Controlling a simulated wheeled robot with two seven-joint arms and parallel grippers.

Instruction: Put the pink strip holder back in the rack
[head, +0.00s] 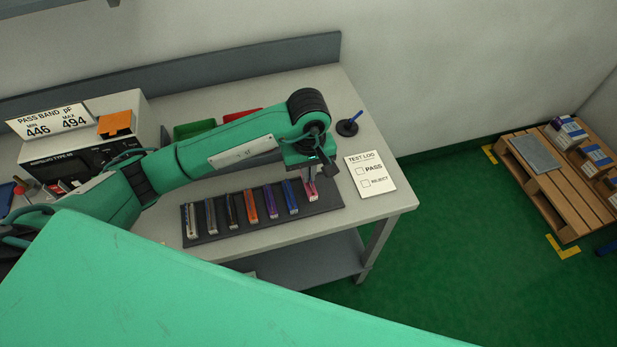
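The dark rack (328,201) lies along the front of the bench and bears a row of several strip holders in white, grey, black, orange, purple, blue and pink. The pink strip holder (312,195) is at the right end of that row, partly hidden by my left gripper (311,181). My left gripper points down directly over the pink holder, with its fingertips at the holder's upper end. The fingers are small and dark here, so I cannot tell whether they grip it, or whether the holder is fully seated. My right gripper is out of view.
A test log sheet (370,175) and a pen in a round stand (347,127) lie right of the gripper. Green (194,129) and red (243,114) bins are behind my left arm. A meter (75,160) stands at left. A pallet (548,185) is on the floor.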

